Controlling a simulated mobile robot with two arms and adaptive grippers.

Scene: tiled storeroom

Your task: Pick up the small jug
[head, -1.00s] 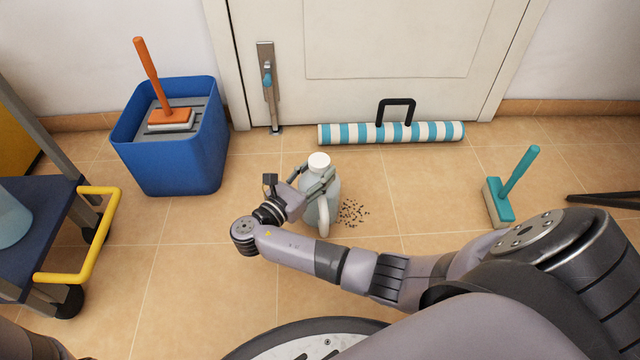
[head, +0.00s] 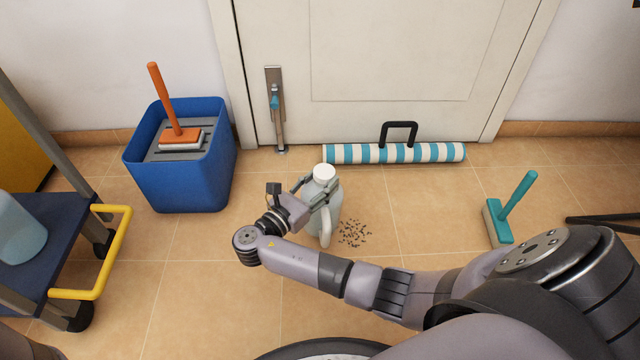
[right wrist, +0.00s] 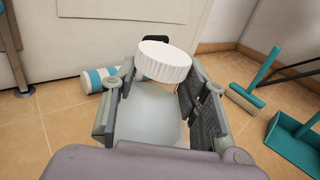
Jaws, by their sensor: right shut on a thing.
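The small jug (head: 328,222) is pale and translucent with a white cap and a handle. It stands roughly upright in the middle of the head view; whether its base touches the floor I cannot tell. My right gripper (head: 318,190) is shut on its upper body, below the cap, with a finger on each side. In the right wrist view the jug (right wrist: 150,115) sits between the two fingers, its ribbed white cap (right wrist: 164,60) above them. My left gripper is not in view.
A blue bin (head: 180,180) holds an orange-handled brush. A striped roll (head: 350,153) lies along the door. Dark crumbs (head: 353,233) are on the floor beside the jug. A teal brush (head: 500,225) is at right, a trolley with a yellow handle (head: 95,294) at left.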

